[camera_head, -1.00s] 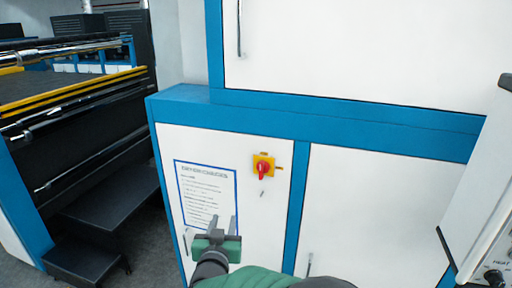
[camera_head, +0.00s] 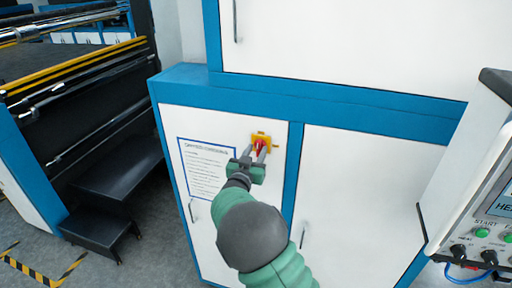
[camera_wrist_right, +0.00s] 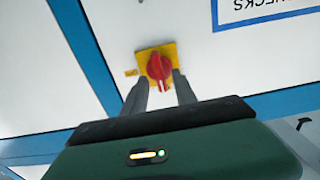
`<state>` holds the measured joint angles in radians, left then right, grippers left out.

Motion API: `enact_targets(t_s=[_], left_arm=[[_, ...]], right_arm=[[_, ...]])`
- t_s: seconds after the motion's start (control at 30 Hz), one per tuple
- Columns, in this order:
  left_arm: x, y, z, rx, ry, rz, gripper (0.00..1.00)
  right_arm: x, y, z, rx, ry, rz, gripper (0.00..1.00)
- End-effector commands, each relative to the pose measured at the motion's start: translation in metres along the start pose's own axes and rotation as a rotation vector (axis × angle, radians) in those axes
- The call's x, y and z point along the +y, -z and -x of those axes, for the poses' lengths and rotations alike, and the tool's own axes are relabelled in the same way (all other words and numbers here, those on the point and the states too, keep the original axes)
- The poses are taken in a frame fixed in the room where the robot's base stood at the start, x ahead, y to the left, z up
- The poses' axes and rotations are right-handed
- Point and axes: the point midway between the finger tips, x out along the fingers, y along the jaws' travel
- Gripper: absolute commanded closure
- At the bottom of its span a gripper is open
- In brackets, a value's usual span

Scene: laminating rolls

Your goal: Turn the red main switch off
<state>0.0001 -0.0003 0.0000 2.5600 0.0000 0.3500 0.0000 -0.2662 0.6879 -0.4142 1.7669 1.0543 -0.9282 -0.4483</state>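The red main switch (camera_head: 259,146) is a red rotary knob on a yellow plate, on the white cabinet door below the blue band. In the right wrist view the red knob (camera_wrist_right: 159,68) sits between and just beyond the fingertips, its handle pointing toward the gripper. My right gripper (camera_head: 256,153) is in front of the switch, fingers apart on either side of the knob's lower part. The right gripper (camera_wrist_right: 161,88) also shows open in the wrist view; whether the fingers touch the knob cannot be told. My left gripper is not in view.
A notice sheet (camera_head: 205,168) with a blue border is left of the switch. A control panel (camera_head: 482,215) with green buttons stands at the right. Black steps (camera_head: 105,210) and a roller machine are at the left. Door handles (camera_head: 303,235) stick out below.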

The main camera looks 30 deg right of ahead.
Motion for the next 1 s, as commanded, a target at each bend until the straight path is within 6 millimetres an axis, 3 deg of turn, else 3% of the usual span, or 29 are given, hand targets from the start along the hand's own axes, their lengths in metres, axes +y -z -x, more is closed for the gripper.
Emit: enact_targets(t_s=[0.3,0.57,1.0], left_arm=[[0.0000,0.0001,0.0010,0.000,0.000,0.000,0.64],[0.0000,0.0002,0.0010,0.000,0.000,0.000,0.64],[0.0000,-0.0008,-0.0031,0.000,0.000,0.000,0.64]], right_arm=[[-0.0005,-0.0010,-0.0050,0.000,0.001,0.000,0.68],[-0.0003,-0.0005,-0.0043,0.000,0.001,0.000,1.00],[-0.0004,-0.0017,-0.0044,0.001,0.001,-0.018,1.00]])
